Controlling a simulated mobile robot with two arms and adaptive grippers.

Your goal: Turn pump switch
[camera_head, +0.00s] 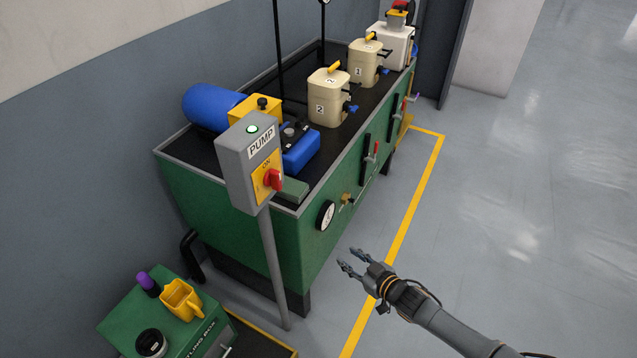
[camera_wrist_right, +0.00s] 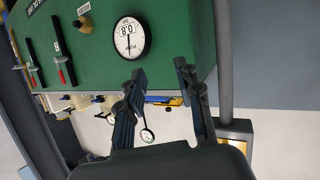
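The pump switch is a red rotary knob (camera_head: 273,180) on a yellow plate, on the front of a grey box labelled PUMP (camera_head: 248,160). The box stands on a grey post and has a pale green lamp on its top. My right gripper (camera_head: 350,261) is open and empty, low and to the right of the switch, in front of the green tank, apart from both. In the right wrist view its two fingers (camera_wrist_right: 158,82) are spread below a round gauge (camera_wrist_right: 129,38) on the green wall. The knob is not seen in that view. My left gripper is not in view.
The green tank bench (camera_head: 300,245) carries a blue motor (camera_head: 212,106) and cream canisters (camera_head: 328,98). Red-handled valves line its front. A green box with a yellow jug (camera_head: 181,300) stands at lower left. The floor at right is clear.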

